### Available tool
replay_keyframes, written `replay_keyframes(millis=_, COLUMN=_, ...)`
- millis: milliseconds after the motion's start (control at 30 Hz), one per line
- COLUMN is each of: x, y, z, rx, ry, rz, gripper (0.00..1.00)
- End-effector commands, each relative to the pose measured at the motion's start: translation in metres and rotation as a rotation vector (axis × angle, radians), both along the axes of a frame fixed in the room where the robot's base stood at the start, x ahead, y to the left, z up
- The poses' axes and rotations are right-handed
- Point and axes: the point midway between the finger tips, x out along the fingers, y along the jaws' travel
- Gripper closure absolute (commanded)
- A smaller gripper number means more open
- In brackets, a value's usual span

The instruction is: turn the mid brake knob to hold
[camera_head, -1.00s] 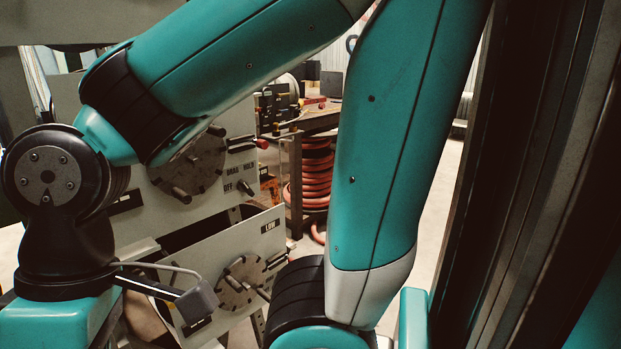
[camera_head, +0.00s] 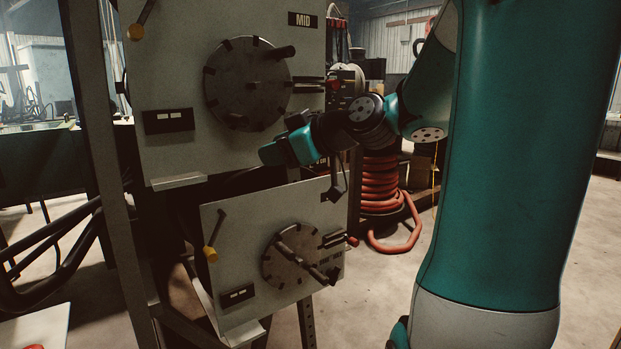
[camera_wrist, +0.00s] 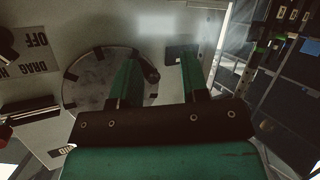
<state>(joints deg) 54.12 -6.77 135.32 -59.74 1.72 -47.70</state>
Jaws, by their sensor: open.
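The mid panel (camera_head: 172,75) carries a MID label (camera_head: 302,19) and a large dark disc (camera_head: 225,95) with pegs. In the head view the mid brake knob cannot be made out; my arm and hand cover that area. In the wrist view, turned over, OFF (camera_wrist: 35,50) and DRAG lettering show at the left, with a dark round part (camera_wrist: 6,42), probably the brake knob, cut by the edge. My gripper (camera_wrist: 157,62) is open and empty, its two green fingers apart in front of the panel, beside the lettering. The disc (camera_wrist: 85,85) lies behind the left finger.
A lower panel (camera_head: 235,225) has its own pegged disc (camera_head: 288,262) and a yellow-tipped lever (camera_head: 214,236). A red hose coil (camera_head: 380,190) stands behind at the right. A metal frame post (camera_head: 98,140) rises at the left.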

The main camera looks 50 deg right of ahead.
Motion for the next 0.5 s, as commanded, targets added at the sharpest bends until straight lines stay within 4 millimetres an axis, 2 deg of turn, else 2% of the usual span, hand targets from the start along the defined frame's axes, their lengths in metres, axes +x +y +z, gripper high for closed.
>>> replay_keyframes(millis=33, x=-0.008, y=-0.039, z=-0.024, rx=-0.044, ry=-0.075, rz=-0.087, gripper=0.58)
replay_keyframes(millis=100, x=-0.021, y=-0.078, z=-0.026, rx=-0.113, ry=-0.166, rz=-0.176, gripper=0.58)
replay_keyframes(millis=200, x=-0.042, y=-0.120, z=-0.025, rx=-0.201, ry=-0.258, rz=-0.282, gripper=0.58)
replay_keyframes(millis=300, x=-0.059, y=-0.146, z=-0.023, rx=-0.264, ry=-0.312, rz=-0.353, gripper=0.58)
replay_keyframes(millis=367, x=-0.065, y=-0.154, z=-0.021, rx=-0.287, ry=-0.330, rz=-0.378, gripper=0.58)
replay_keyframes(millis=500, x=-0.063, y=-0.162, z=-0.017, rx=-0.304, ry=-0.344, rz=-0.393, gripper=0.58)
